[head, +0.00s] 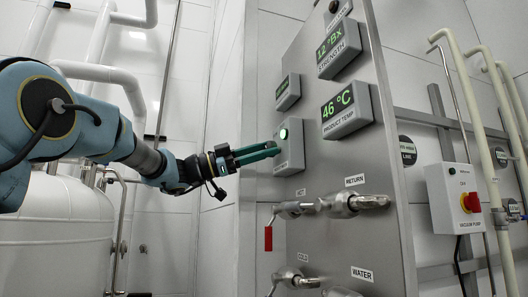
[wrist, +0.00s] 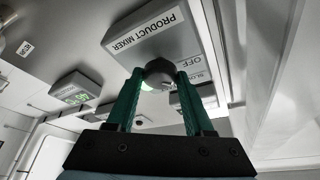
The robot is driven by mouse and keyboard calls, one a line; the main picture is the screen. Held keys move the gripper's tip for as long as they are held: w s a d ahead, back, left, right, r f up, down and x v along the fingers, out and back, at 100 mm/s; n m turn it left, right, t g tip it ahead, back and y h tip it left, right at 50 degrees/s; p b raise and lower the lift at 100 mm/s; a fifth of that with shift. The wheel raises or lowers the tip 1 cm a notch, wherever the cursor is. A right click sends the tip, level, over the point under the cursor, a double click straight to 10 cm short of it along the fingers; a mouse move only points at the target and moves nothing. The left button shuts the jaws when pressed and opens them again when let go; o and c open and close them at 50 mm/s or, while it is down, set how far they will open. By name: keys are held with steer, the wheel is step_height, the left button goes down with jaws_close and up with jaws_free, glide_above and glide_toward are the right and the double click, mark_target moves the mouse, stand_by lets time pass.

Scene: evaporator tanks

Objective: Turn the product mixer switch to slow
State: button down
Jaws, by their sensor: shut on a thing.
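The product mixer switch box (head: 289,160) is a grey box on the steel panel, with a lit green lamp (head: 284,134). In the wrist view the box (wrist: 150,22) appears upside down, with its PRODUCT MIXER label at the top and OFF and part of SLOW on the right. My gripper (head: 274,150) reaches it from the left. In the wrist view my gripper (wrist: 158,78) has its green fingers on either side of the dark round switch knob (wrist: 160,70), shut on it. The knob's pointing direction is hidden.
Above are the product temp display (head: 344,108) reading 46 °C and the strength display (head: 338,48). Below, the return valve (head: 358,203) and water valves stick out of the panel (head: 330,240). A vacuum pump box (head: 455,198) is at right; a white tank (head: 60,240) is at left.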

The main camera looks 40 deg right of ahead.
steer(key=shift+c, duration=1.5)
jaws_free()
steer(key=b+v, duration=0.3)
steer(key=v, duration=0.8)
